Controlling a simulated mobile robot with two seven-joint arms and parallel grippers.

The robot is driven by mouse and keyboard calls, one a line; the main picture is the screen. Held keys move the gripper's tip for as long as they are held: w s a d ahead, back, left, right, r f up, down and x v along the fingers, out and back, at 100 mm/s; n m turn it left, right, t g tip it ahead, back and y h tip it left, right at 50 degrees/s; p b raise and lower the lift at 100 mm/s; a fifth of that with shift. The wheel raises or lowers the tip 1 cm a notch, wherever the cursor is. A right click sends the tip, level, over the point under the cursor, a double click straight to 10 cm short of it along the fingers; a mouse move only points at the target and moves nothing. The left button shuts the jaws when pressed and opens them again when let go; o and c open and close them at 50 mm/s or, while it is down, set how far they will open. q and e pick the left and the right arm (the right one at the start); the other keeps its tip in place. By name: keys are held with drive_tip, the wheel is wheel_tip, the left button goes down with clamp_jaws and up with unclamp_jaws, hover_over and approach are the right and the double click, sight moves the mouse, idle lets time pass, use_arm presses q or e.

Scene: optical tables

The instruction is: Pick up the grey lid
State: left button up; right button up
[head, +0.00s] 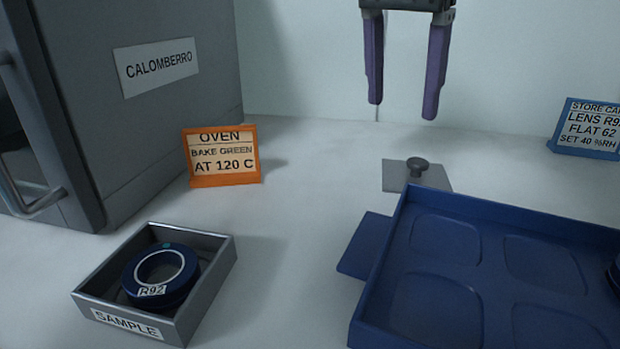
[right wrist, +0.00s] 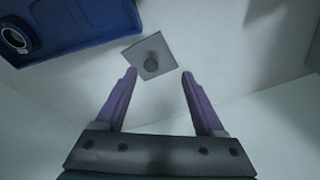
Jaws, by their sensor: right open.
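The grey lid (head: 397,177) is a flat square plate with a round dark knob on top. It lies on the white table just behind the blue tray in the head view. It also shows in the right wrist view (right wrist: 146,48), beyond the fingertips. My right gripper (head: 403,110) has two purple fingers and is open and empty. It hangs above the table, above and apart from the lid. In the right wrist view my right gripper (right wrist: 159,73) has its fingers spread about as wide as the lid. My left gripper is not in view.
A blue tray (head: 374,285) with shallow pockets stands close in front of the lid. A grey SAMPLE box (head: 222,262) holds a dark blue ring (head: 130,277). A grey oven (head: 180,105), an orange sign (head: 222,180) and a blue sign (head: 560,147) stand around.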

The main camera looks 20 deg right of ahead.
sight(418, 161)
drive_tip(key=shift+h, duration=0.4)
drive_tip(key=x, duration=0.3)
drive_tip(key=d+b+x, duration=0.1)
drive_tip(key=x, duration=0.2)
drive_tip(key=d+x, duration=0.1)
drive_tip(key=x, duration=0.3)
drive_tip(key=shift+s+r, duration=0.2)
clamp_jaws()
